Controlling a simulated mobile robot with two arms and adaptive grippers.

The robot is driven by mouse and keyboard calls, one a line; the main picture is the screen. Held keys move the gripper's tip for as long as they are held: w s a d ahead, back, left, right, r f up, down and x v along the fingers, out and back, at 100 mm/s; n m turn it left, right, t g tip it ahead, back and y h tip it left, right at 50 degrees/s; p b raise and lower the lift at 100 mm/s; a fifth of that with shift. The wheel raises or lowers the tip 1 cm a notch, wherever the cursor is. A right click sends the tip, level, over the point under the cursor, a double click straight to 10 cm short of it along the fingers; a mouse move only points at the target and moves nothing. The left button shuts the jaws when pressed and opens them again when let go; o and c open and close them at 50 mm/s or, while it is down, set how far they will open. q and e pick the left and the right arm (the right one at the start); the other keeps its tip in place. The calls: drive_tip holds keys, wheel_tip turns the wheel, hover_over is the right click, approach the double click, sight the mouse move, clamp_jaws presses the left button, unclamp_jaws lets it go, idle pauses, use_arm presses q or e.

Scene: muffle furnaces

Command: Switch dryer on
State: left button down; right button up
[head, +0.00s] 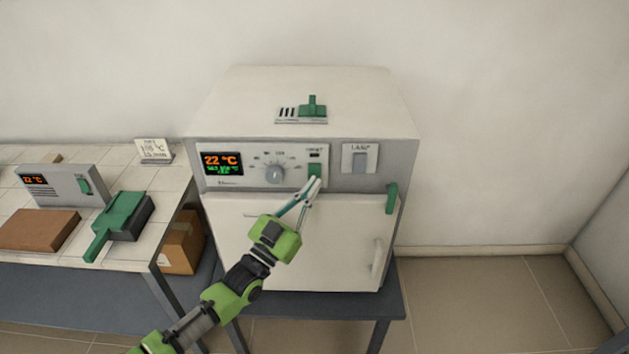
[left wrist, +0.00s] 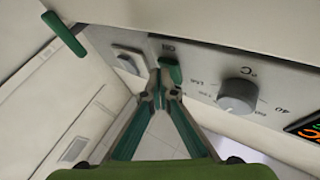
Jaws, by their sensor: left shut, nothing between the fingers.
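The dryer (head: 300,240) is a white box with a grey control panel, standing on a dark table. Its display (head: 222,163) is lit and reads 22 °C. A green switch (head: 315,170) sits on the panel between the round knob (head: 274,174) and the lamp switch (head: 359,160). My left gripper (head: 315,184) is shut and empty, its fingertips at the lower end of the green switch. In the left wrist view the fingertips (left wrist: 161,97) are just below the green switch (left wrist: 170,70); I cannot tell whether they touch. My right gripper is not in view.
The dryer door is shut, with a green latch (head: 392,198) and a white handle (head: 377,258). A green-handled item (head: 313,106) lies on top. The left bench holds a small grey device (head: 62,184), a brown block (head: 38,230) and a green tool (head: 118,217). Floor at right is clear.

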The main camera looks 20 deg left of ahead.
use_arm(q)
drive_tip(key=shift+w, duration=0.15)
drive_tip(key=shift+s, duration=0.2)
drive_tip(key=shift+s+d+r+p, duration=0.15)
drive_tip(key=shift+s+d+p, duration=0.05)
drive_tip(key=shift+s+p, duration=0.4)
drive_tip(key=s+p, duration=0.1)
drive_tip(key=s+d+p, duration=0.1)
drive_tip(key=s, duration=0.1)
drive_tip(key=s+p, duration=0.1)
drive_tip(key=shift+s+d+r, duration=0.2)
drive_tip(key=shift+s+r, duration=0.1)
drive_tip(key=shift+s, duration=0.1)
drive_tip(key=shift+f, duration=0.15)
idle(0.3)
